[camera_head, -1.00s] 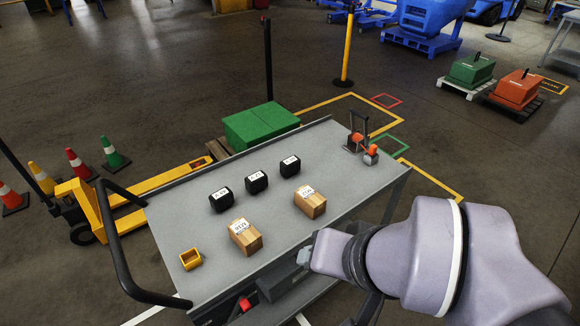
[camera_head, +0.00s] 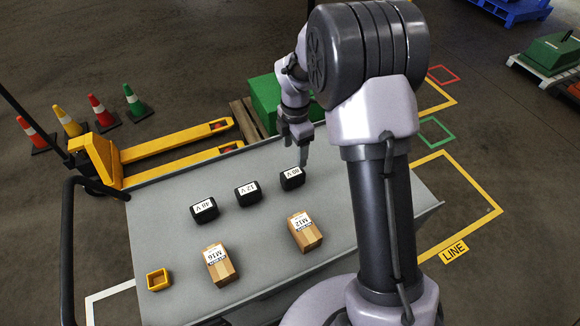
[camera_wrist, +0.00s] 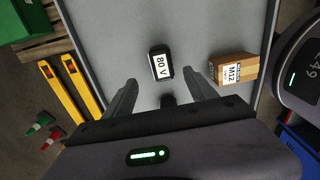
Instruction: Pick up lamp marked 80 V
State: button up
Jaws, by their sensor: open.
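The lamp marked 80 V (camera_head: 291,178) is a small black block with a white label. It stands on the grey cart top (camera_head: 262,225), at the right end of a row with the lamps marked 12 V (camera_head: 247,195) and 48 V (camera_head: 204,209). In the wrist view the 80 V lamp (camera_wrist: 161,64) lies ahead, roughly between the fingertips. My gripper (camera_head: 303,160) is open and empty, pointing down above the cart just beyond the 80 V lamp in the head view. The fingers (camera_wrist: 160,77) look apart from the lamp.
Cardboard boxes marked M12 (camera_head: 304,231) and M16 (camera_head: 219,265) stand nearer on the cart, with a small yellow bin (camera_head: 158,280) at left. A green box (camera_head: 266,100) and a yellow pallet jack (camera_head: 170,150) are beyond the cart. My arm hides the cart's right part.

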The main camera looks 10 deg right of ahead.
aim_at(293, 173)
notch_tip(293, 173, down, 7)
jog(key=shift+r+b, duration=0.1)
jog(key=shift+b, duration=0.85)
jog(key=f+b, duration=0.1)
jog(key=f, duration=0.1)
jog(key=f+b, duration=0.2)
jog(key=f, duration=0.1)
jog(key=shift+s+a+f, duration=0.2)
jog(key=shift+a+f, duration=0.05)
jog(key=shift+f, duration=0.1)
jog(key=shift+r, duration=0.15)
grip_shut()
